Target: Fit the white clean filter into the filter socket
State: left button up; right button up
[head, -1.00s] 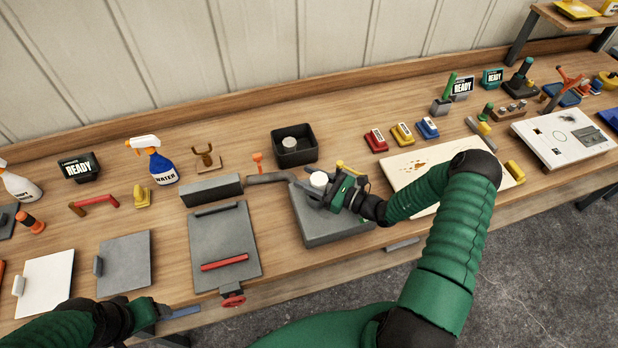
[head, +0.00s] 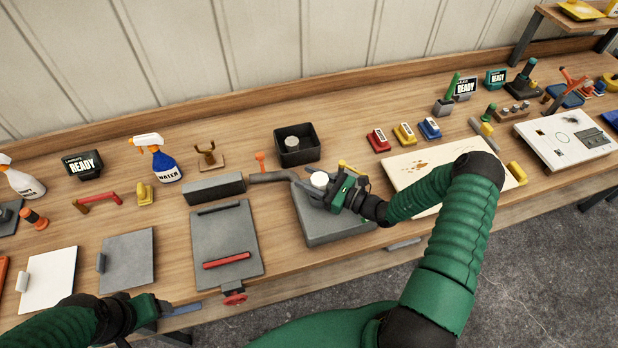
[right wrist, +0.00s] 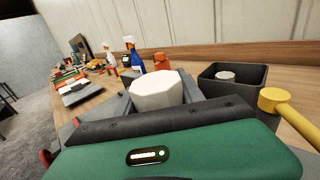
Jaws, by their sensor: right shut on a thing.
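The white clean filter (head: 319,179) is a short white cylinder between the fingers of my right gripper (head: 322,188). The gripper is shut on it, over the grey box-shaped housing (head: 335,228). In the right wrist view, the filter (right wrist: 157,90) stands upright between the grey fingers. The filter socket is not clearly visible; the gripper and filter cover part of the housing's top. I cannot tell whether the filter's lower end is in a socket or above it. My left gripper (head: 170,311) is low at the bench's front edge, and its jaw opening is unclear.
A black bin (head: 315,152) holding a greyish cylinder (head: 291,143) stands behind the housing. A grey pipe (head: 268,177) runs up to the housing's left. A grey panel (head: 240,225) with a red handle lies left. A cream board (head: 408,170) lies right.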

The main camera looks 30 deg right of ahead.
jog(key=shift+f+b, duration=1.2)
jog(key=shift+f, duration=0.45)
jog(key=o, duration=1.4)
jog(key=shift+d+r, duration=0.1)
jog(key=shift+r, duration=0.3)
jog(key=shift+s+a+r+b, duration=0.2)
jog(key=shift+s+r+b, duration=0.15)
jog(key=shift+r, duration=0.25)
jog(key=shift+s+a+r+b, duration=0.15)
jog(key=shift+s+r+b, duration=0.15)
jog(key=shift+r, duration=0.25)
jog(key=s+a, duration=0.2)
jog(key=s, duration=0.2)
jog(key=s+a+r+b, duration=0.1)
jog(key=s+a, duration=0.1)
jog(key=s, duration=0.2)
jog(key=s+a+b, duration=0.1)
jog(key=s+a, duration=0.2)
jog(key=s, duration=0.1)
jog(key=shift+s+r, duration=0.3)
jog(key=shift+r, duration=0.05)
jog(key=shift+a, duration=0.1)
